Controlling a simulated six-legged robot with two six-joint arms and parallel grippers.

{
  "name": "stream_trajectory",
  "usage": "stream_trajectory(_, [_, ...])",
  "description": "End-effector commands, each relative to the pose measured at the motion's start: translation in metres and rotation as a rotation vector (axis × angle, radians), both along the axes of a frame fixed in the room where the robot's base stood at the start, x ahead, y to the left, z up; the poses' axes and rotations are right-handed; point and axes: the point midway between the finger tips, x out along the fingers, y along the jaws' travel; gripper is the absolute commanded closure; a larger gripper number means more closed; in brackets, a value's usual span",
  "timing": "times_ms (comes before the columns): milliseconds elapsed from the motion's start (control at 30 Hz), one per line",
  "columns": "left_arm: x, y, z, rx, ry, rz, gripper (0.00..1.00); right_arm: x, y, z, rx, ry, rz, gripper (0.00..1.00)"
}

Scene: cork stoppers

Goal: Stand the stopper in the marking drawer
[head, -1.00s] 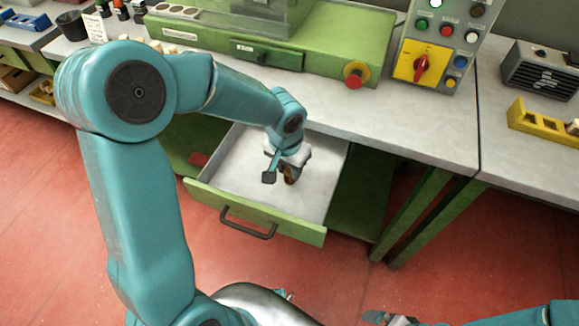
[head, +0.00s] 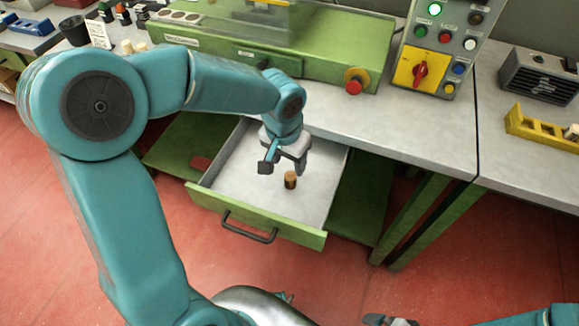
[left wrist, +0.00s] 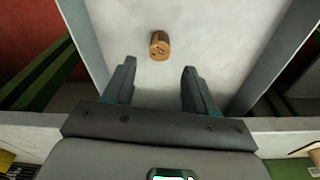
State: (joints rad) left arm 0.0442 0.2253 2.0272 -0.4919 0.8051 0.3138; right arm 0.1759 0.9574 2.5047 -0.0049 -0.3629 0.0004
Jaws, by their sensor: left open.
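The cork stopper (head: 290,180) stands upright on the floor of the open drawer (head: 252,182), in its right half. In the left wrist view the stopper (left wrist: 160,46) shows beyond the fingertips, with its marked end face visible. My left gripper (head: 283,166) is open and empty, over the drawer just behind and above the stopper, apart from it. In the left wrist view the two fingers (left wrist: 157,75) are spread wide with bare drawer floor between them. Part of my right gripper (head: 388,320) shows at the bottom edge; its fingers are not clear.
The drawer has a green front with a dark handle (head: 249,228) and grey side walls. The bench top (head: 400,135) overhangs its back. A green machine (head: 330,45) and a control panel (head: 432,50) stand on the bench. A yellow rack (head: 540,130) is at the right.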

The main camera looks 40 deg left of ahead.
Motion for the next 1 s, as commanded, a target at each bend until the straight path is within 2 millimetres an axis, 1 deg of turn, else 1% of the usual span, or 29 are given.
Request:
stream_trajectory(33, [0.0, 0.0, 0.015, -0.001, -0.006, 0.001, 0.44, 0.0, 0.0, 0.004, 0.0, 0.0, 0.0, 0.0])
stream_trajectory(100, [-0.003, 0.0, 0.029, 0.0, -0.004, 0.0, 0.44, 0.0, 0.0, 0.005, 0.0, 0.0, 0.0, 0.0])
stream_trajectory(200, [-0.005, 0.0, 0.046, -0.001, -0.003, 0.0, 0.44, 0.0, 0.0, 0.007, 0.0, 0.0, 0.0, 0.0])
stream_trajectory(300, [-0.006, -0.001, 0.056, 0.0, -0.002, -0.001, 0.44, 0.0, 0.0, 0.008, 0.0, 0.0, 0.0, 0.0])
stream_trajectory(467, [-0.008, -0.001, 0.062, -0.001, 0.0, -0.001, 0.44, 0.0, 0.0, 0.009, 0.0, 0.0, 0.0, 0.0])
stream_trajectory(900, [-0.008, -0.001, 0.061, 0.0, 0.001, 0.0, 0.44, 0.0, 0.0, 0.009, 0.0, 0.0, 0.0, 0.0])
stream_trajectory(967, [-0.008, -0.001, 0.064, 0.0, 0.001, 0.0, 0.44, 0.0, 0.0, 0.011, 0.0, 0.0, 0.0, 0.0])
stream_trajectory(1000, [-0.008, -0.001, 0.069, 0.0, 0.0, 0.0, 0.44, 0.0, 0.0, 0.016, 0.0, 0.0, 0.0, 0.0])
